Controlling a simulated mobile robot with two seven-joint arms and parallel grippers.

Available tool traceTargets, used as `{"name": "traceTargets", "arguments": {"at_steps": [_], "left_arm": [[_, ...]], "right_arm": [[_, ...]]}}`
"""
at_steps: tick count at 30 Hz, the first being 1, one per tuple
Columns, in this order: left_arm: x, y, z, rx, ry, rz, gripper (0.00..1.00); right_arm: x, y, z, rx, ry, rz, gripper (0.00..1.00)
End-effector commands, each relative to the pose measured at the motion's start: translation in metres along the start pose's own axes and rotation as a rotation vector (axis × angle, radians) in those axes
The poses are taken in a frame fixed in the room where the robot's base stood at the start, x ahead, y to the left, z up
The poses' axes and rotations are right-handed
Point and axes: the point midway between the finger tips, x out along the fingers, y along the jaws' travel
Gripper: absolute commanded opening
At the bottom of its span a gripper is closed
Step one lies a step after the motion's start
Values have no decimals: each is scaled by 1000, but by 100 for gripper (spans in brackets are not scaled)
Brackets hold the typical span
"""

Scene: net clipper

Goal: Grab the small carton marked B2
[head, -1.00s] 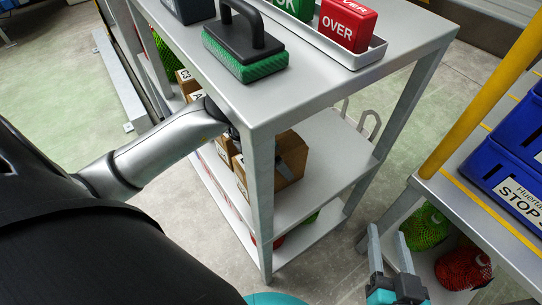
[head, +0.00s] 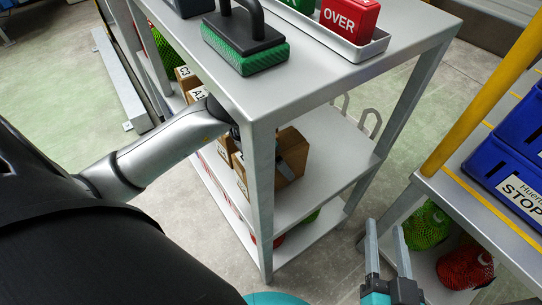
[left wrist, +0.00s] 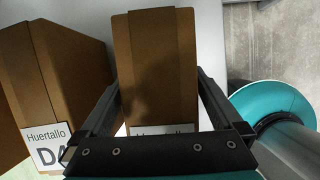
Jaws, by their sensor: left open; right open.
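In the left wrist view a brown carton (left wrist: 155,50) stands between the fingers of my open left gripper (left wrist: 158,82). Its label is mostly covered by the gripper, so its mark cannot be read. A second brown carton (left wrist: 55,75) with a label starting with D stands just left of the gripper. In the head view my left arm reaches to the middle shelf, and its gripper is largely hidden behind the shelf post. A carton (head: 294,148) shows right of that post. My right gripper (head: 385,230) is open and empty at the lower right.
The grey rack's top (head: 330,85) bears a green-padded brush (head: 245,55) and a red OVER block (head: 348,17) in a tray. Cartons marked C3 and A1 (head: 197,94) stand farther along the shelf. A blue STOP bin (head: 510,165) is on the right-hand rack. The middle shelf's right part is clear.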

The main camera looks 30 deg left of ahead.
Motion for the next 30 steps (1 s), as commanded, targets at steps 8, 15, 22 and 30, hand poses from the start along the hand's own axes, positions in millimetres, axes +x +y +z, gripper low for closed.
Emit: {"name": "traceTargets", "arguments": {"at_steps": [8, 15, 22, 30], "left_arm": [[2, 0, -1, 0, 0, 0, 100], [2, 0, -1, 0, 0, 0, 89], [2, 0, -1, 0, -1, 0, 63], [2, 0, -1, -1, -1, 0, 32]], "right_arm": [[0, 0, 1, 0, 0, 0, 50], [0, 0, 1, 0, 0, 0, 50], [0, 0, 1, 0, 0, 0, 50], [0, 0, 1, 0, 0, 0, 50]]}}
